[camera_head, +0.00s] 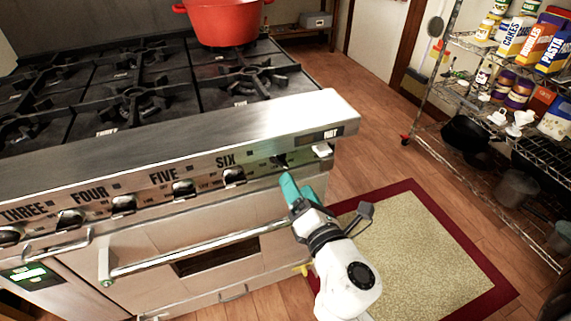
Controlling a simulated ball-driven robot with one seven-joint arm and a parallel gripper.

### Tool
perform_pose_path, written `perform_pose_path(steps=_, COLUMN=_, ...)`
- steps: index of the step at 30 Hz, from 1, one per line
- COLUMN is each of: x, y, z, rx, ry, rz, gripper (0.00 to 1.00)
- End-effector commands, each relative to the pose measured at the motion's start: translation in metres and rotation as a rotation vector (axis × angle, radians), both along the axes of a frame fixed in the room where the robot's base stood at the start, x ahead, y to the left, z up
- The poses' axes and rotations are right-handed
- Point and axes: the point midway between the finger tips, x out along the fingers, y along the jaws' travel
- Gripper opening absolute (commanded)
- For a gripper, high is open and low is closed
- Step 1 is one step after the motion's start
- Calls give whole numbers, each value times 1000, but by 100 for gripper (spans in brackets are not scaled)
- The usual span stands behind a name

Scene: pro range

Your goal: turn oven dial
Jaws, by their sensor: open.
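The range front panel (130,190) carries a row of metal dials under the labels THREE, FOUR, FIVE and SIX. The dial below SIX (234,176) is the rightmost metal one. A small black dial (279,160) sits farther right on the panel, below and left of the HOT label; it looks like the oven dial. My gripper (289,181), with teal fingers, is open just below the black dial. The gap between gripper and dial is small, and I cannot tell whether they touch. The fingertips' inner sides are hard to make out.
The oven door handle (195,254) runs along the front, left of my gripper. A red pot (222,22) stands on the back burner. A white switch (322,150) sits right of the dial. A wire shelf (490,130) stands at right. A rug (430,255) covers the floor.

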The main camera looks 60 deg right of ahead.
Motion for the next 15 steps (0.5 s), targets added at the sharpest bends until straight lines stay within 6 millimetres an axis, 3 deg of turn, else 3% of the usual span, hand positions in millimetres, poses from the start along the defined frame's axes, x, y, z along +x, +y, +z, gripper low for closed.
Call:
perform_pose_path(steps=9, x=46, y=-32, z=3, rx=1, ry=-3, rz=-2, gripper=68)
perform_pose_path(steps=15, x=63, y=-43, z=1, rx=3, ry=-3, rz=-2, gripper=68)
